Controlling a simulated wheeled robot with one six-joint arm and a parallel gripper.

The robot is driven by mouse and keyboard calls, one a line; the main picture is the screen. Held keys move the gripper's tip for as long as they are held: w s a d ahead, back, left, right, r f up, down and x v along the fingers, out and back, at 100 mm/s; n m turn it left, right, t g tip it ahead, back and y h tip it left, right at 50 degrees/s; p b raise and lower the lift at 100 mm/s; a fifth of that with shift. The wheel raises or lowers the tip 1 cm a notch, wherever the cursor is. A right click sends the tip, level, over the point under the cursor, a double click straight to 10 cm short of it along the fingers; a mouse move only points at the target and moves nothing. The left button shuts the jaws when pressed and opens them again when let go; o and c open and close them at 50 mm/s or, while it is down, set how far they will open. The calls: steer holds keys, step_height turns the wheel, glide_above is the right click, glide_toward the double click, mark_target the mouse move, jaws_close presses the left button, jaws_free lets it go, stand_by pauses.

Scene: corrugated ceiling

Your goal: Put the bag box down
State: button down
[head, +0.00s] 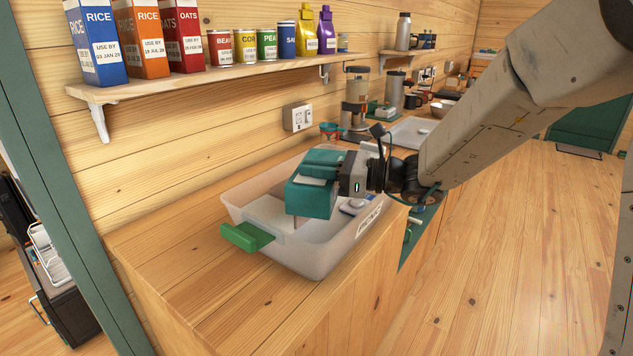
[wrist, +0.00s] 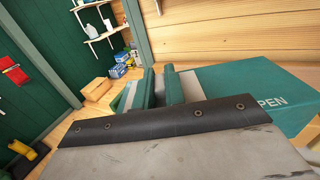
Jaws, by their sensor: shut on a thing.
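The bag box, a teal box (head: 309,198) with a pale label on top, is held in my gripper (head: 328,170) above a translucent white bin (head: 322,265) on the wooden counter. In the wrist view the box (wrist: 255,88) shows at the right, with the letters "PEN" readable on it. My gripper (wrist: 162,88) is shut on the box. The box hangs over the bin's middle; whether its underside touches anything inside cannot be told. The bin has a green handle (head: 247,237) and a label on its right side.
A pale item (head: 270,213) and a white-and-blue item (head: 354,206) lie in the bin. The counter (head: 190,270) is bare in front and left of it. A coffee grinder (head: 356,100) and pale tray (head: 413,132) stand behind. A shelf (head: 200,76) with food packs overhangs the back.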

mark_target(317, 182)
steer(key=shift+d+f, duration=0.1)
steer(key=shift+f, duration=1.35)
steer(key=shift+f, duration=0.1)
steer(key=shift+f, duration=0.5)
steer(key=c, duration=1.5)
jaws_free()
steer(key=shift+o, duration=0.2)
